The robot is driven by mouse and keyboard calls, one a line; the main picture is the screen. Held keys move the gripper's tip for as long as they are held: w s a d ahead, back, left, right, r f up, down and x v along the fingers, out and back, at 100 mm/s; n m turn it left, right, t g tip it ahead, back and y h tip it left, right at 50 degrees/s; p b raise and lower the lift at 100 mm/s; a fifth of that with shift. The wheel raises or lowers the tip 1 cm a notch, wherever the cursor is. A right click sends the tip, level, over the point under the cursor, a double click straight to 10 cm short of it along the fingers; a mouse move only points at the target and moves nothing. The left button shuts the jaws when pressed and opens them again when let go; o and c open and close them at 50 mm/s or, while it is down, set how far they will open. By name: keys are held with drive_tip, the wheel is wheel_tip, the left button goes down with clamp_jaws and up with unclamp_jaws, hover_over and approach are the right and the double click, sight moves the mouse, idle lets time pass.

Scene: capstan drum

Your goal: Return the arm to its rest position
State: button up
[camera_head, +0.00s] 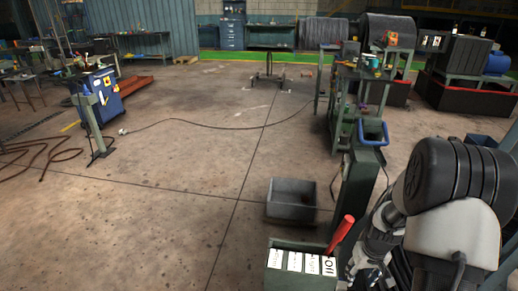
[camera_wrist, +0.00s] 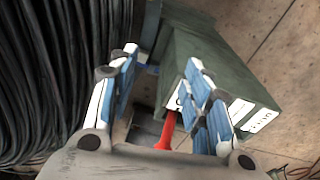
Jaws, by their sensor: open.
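My gripper (camera_wrist: 161,62) is open in the wrist view, its two blue-padded fingers spread apart with nothing clasped between them. A red handle (camera_wrist: 166,132) shows between the fingers in the picture; I cannot tell its distance from them. In the head view the red handle (camera_head: 341,234) slants up from a dark green box (camera_head: 284,246) with white labels. The green box also shows in the wrist view (camera_wrist: 205,48), beyond the right finger. My arm is folded at the lower right of the head view, and its gripper end is not clear there.
A large coil of black cable (camera_wrist: 50,75) fills the wrist view's left side. A grey open bin (camera_head: 291,200) stands on the floor behind the green box. A green post with a blue-rimmed top (camera_head: 372,132) rises beside my arm. The floor at centre left is mostly clear.

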drive_tip(key=s+a+r+t, duration=0.1)
drive_tip(key=s+a+r, duration=0.15)
drive_tip(key=r, duration=0.45)
drive_tip(key=s+a+r, duration=0.1)
drive_tip(key=a+r, duration=0.3)
drive_tip(key=r, duration=0.3)
drive_tip(key=s+a+r+t, duration=0.1)
drive_tip(key=a+r, duration=0.3)
drive_tip(key=r, duration=0.2)
drive_tip(key=s+a+r, duration=0.3)
drive_tip(key=s, duration=0.2)
drive_tip(key=s+a+r+n+t, duration=0.1)
drive_tip(key=s+a+r, duration=0.2)
drive_tip(key=s, duration=0.3)
drive_tip(key=s+a+r, duration=0.2)
drive_tip(key=s+r, duration=0.1)
drive_tip(key=s, duration=0.2)
drive_tip(key=shift+s+a+r+t+y, duration=0.25)
drive_tip(key=shift+s+a+t+y, duration=0.05)
drive_tip(key=shift+s+a, duration=0.1)
drive_tip(key=shift+w, duration=0.1)
drive_tip(key=shift+c, duration=0.6)
